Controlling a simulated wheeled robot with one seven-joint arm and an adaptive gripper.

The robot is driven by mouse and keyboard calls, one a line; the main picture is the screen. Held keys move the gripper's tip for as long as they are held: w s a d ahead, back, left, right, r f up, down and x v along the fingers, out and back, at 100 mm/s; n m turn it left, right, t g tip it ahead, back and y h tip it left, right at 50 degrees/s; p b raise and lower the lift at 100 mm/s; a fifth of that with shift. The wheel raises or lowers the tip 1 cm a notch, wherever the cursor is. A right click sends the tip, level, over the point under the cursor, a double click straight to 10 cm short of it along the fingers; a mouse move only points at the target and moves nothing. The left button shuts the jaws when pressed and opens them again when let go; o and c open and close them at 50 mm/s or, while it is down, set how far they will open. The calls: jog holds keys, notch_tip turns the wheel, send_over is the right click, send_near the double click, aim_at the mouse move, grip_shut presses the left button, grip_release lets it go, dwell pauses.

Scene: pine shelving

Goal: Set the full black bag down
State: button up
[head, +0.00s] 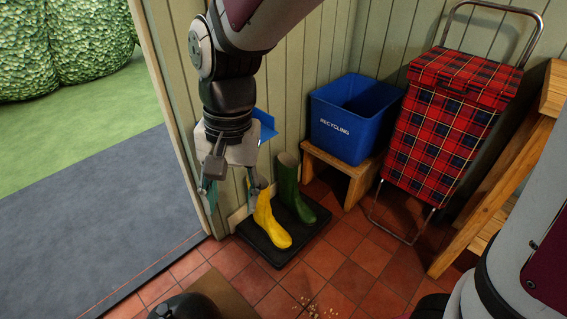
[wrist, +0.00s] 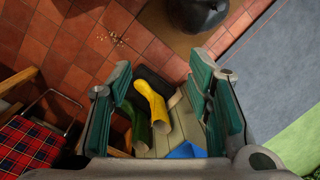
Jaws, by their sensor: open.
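The black bag (head: 188,307) shows at the bottom edge of the head view, partly cut off. In the wrist view the bag (wrist: 197,14) is a round, dark, shiny bundle at the top, resting on a brown mat (wrist: 180,38). My gripper (head: 229,200) is open and empty, in front of the wall near the doorway. Its teal-padded fingers (wrist: 164,95) stand wide apart in the wrist view, with nothing between the pads. The bag lies apart from my gripper.
A yellow boot (head: 268,222) and a green boot (head: 291,190) stand on a black tray (head: 268,254). A blue recycling bin (head: 345,128) sits on a wooden bench (head: 347,168), left of a tartan trolley (head: 450,125). Crumbs (head: 318,309) lie on the tiles. The doorway is at left.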

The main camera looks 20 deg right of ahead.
jog(key=s+d+r+n, duration=0.1)
jog(key=s+d+r, duration=0.2)
jog(key=s+d, duration=0.6)
jog(key=s+d+r+n+h, duration=0.1)
jog(key=s+d+r+n, duration=0.1)
jog(key=s+d, duration=0.7)
jog(key=shift+s+r+t, duration=0.4)
jog(key=shift+s+r, duration=0.25)
jog(key=shift+s, duration=0.6)
jog(key=shift+a, duration=0.1)
notch_tip(320, 180, up, 31)
jog(key=t+p, duration=0.4)
jog(key=p, duration=2.5)
jog(key=shift+d+n, duration=0.3)
jog(key=shift+w, duration=0.1)
jog(key=shift+c, duration=0.2)
